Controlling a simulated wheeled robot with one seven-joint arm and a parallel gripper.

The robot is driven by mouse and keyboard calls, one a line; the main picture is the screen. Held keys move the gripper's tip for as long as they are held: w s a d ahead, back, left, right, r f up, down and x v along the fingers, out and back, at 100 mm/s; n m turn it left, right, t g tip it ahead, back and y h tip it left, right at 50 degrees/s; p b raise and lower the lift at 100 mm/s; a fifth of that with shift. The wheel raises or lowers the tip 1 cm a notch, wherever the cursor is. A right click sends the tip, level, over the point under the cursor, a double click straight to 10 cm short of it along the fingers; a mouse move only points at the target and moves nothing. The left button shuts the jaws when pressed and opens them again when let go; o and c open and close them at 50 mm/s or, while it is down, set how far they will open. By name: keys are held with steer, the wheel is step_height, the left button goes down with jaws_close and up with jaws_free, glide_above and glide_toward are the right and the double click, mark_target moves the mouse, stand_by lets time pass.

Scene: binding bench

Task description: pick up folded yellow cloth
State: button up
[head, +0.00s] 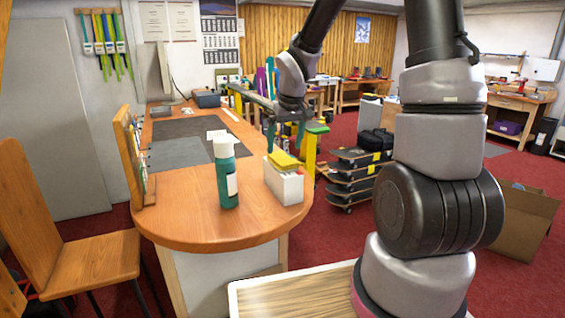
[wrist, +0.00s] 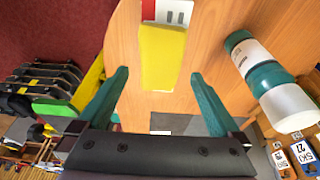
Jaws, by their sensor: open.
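The folded yellow cloth (head: 283,161) lies on top of a white box (head: 284,188) near the rounded end of the wooden desk. In the wrist view the cloth (wrist: 162,55) is a yellow strip running up the picture, with the red and white box (wrist: 148,10) showing beyond it. My gripper (head: 286,147) is open and empty, just above the cloth. In the wrist view its two teal fingers (wrist: 158,73) point toward the cloth, one to each side of it in the picture. I cannot tell how much height separates them.
A teal bottle with a white cap (head: 226,173) stands on the desk (head: 180,222) left of the box; it also shows at the right of the wrist view (wrist: 268,80). A wooden stand (head: 130,155) is at the desk's left edge. Stacked skateboards (head: 355,178) stand on the floor.

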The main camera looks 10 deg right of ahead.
mark_target(282, 157)
steer(key=x, duration=0.4)
steer(key=shift+w+a+f, duration=0.1)
steer(key=shift+w+f, duration=0.05)
steer(key=c, duration=1.1)
step_height(282, 157, up, 10)
steer(key=shift+r, duration=0.1)
